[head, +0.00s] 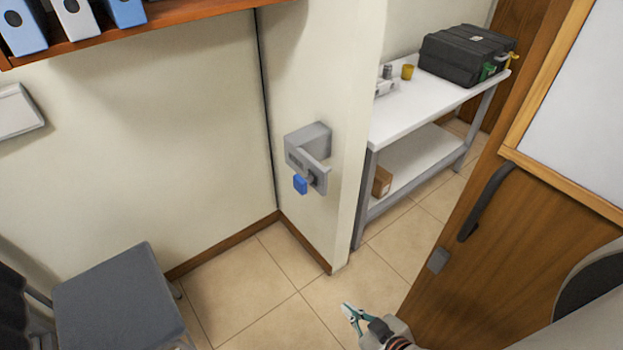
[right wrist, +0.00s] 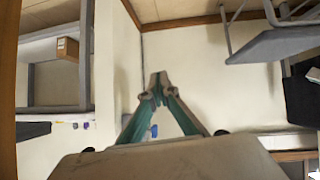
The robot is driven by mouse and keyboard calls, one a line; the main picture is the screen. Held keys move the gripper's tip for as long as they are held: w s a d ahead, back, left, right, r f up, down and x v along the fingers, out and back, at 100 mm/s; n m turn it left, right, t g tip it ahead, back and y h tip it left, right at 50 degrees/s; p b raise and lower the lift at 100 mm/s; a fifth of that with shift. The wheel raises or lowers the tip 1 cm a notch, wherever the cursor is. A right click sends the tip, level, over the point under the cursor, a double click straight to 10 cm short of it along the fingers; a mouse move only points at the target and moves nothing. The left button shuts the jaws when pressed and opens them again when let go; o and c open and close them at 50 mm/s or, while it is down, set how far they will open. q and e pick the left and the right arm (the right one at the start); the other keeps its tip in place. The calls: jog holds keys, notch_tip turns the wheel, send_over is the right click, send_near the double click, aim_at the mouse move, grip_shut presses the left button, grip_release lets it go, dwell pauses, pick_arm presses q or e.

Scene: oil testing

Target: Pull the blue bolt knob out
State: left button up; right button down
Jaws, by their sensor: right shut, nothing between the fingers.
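The blue bolt knob (head: 300,185) is a small block at the lower front of a grey metal bolt housing (head: 306,137) on the end of the cream wall. My right gripper (head: 348,311) is at the bottom of the head view, below and to the right of the knob and well apart from it. Its teal fingers are shut and hold nothing; the fingertips also meet in the right wrist view (right wrist: 158,86). My left gripper is not in view.
A wooden door (head: 470,270) with a dark handle stands at the right. Behind the wall end is a white table (head: 412,117) with a black case (head: 465,52). A grey chair (head: 118,300) is at lower left. Tiled floor is clear below the knob.

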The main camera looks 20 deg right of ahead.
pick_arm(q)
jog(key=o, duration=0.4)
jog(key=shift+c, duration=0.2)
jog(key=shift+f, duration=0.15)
pick_arm(e)
jog(key=m+t+h, duration=0.2)
jog(key=m+t, duration=0.5)
jog(key=m, duration=1.5)
send_near(310, 182)
jog(key=s, duration=0.3)
jog(key=shift+s+f, duration=0.15)
jog(key=shift+s, duration=0.2)
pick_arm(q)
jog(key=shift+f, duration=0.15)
pick_arm(e)
jog(key=w, duration=1)
jog(key=shift+a, duration=0.1)
